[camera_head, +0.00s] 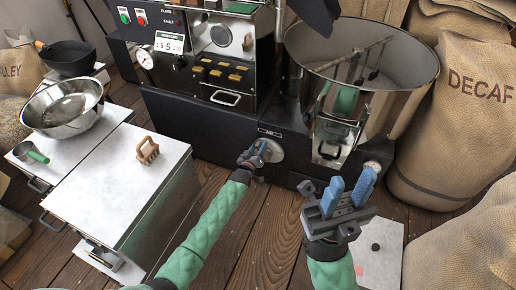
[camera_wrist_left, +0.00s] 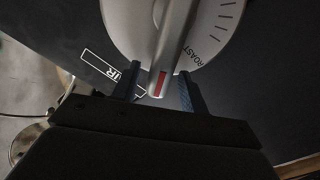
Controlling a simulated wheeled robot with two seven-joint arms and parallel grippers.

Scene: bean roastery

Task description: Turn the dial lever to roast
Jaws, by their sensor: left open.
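The round grey dial (camera_head: 271,150) is on the dark front of the roaster; it fills the top of the left wrist view (camera_wrist_left: 135,22). The word ROAST and tick marks are printed on its face. Its lever (camera_wrist_left: 172,45) has a red mark at the tip, which lies left of the word ROAST in the left wrist view. My left gripper (camera_head: 259,152) is at the dial. In the left wrist view its open fingers (camera_wrist_left: 157,90) stand on either side of the lever tip, with gaps showing. My right gripper (camera_head: 348,192) is open and empty, fingers upward.
The roaster's steel drum (camera_head: 405,70) and a chute (camera_head: 335,135) stand right of the dial. A DECAF sack (camera_head: 455,130) is at the right. A white-topped cabinet (camera_head: 110,190) with a wooden brush (camera_head: 147,151) stands left of my left arm. A steel bowl (camera_head: 62,105) is beyond it.

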